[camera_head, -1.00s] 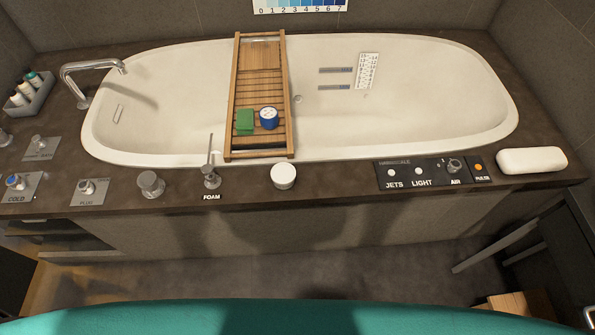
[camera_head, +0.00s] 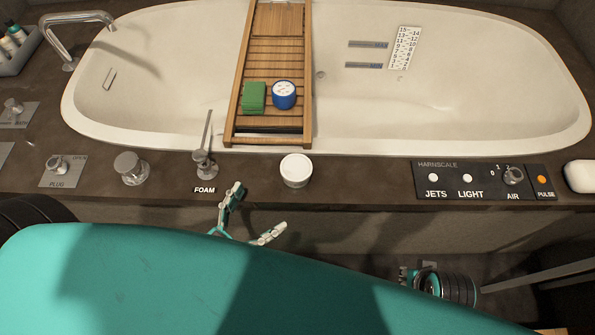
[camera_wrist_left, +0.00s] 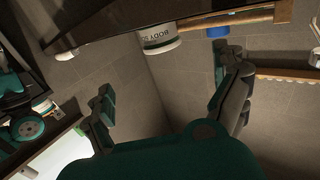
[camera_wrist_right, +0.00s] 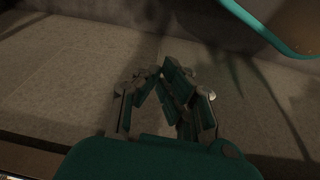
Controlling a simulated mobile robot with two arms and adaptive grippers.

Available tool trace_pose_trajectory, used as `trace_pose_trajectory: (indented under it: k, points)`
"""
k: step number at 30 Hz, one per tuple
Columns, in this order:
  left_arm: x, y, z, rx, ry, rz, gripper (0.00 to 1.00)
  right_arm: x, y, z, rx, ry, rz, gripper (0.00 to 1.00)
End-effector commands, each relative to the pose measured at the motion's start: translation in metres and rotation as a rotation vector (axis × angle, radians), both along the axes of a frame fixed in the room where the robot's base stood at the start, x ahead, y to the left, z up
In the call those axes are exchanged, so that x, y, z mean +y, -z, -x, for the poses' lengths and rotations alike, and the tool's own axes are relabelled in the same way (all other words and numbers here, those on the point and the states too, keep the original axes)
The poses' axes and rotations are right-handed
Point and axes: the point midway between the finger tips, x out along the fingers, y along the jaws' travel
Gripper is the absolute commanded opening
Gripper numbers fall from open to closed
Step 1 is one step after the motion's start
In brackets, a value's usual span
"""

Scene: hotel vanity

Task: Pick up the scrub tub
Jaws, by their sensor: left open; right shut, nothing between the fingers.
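The scrub tub (camera_head: 296,170) is a small white round tub with a white lid, standing upright on the dark tub deck right of the FOAM lever. My right gripper (camera_wrist_right: 168,85) is shut and empty, low over the floor; in the head view only part of that arm shows at the lower right.
A wooden bath tray (camera_head: 271,60) spans the bathtub behind the tub, bearing a green sponge (camera_head: 254,97) and a blue round container (camera_head: 284,94). The FOAM lever (camera_head: 205,160) stands left of the tub. The control panel (camera_head: 484,180) is to the right, with bare deck between.

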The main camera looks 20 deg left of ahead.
Motion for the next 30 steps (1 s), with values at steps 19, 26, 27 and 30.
trace_pose_trajectory:
  k: [19, 26, 27, 30]
  points:
    - [-0.029, 0.006, -0.082, -0.002, 0.0, 0.001, 0.97, -0.002, -0.052, 0.008, -0.031, 0.003, -0.001, 0.0]
    - [-0.037, 0.005, -0.101, 0.001, 0.001, 0.0, 0.97, -0.003, -0.066, 0.012, -0.034, 0.004, -0.001, 0.0]
    - [-0.037, 0.005, -0.101, 0.002, 0.001, -0.001, 0.97, -0.003, -0.066, 0.012, -0.033, 0.004, -0.001, 0.0]
    - [-0.037, 0.005, -0.101, 0.003, 0.001, -0.001, 0.97, -0.003, -0.066, 0.012, -0.033, 0.004, -0.001, 0.0]
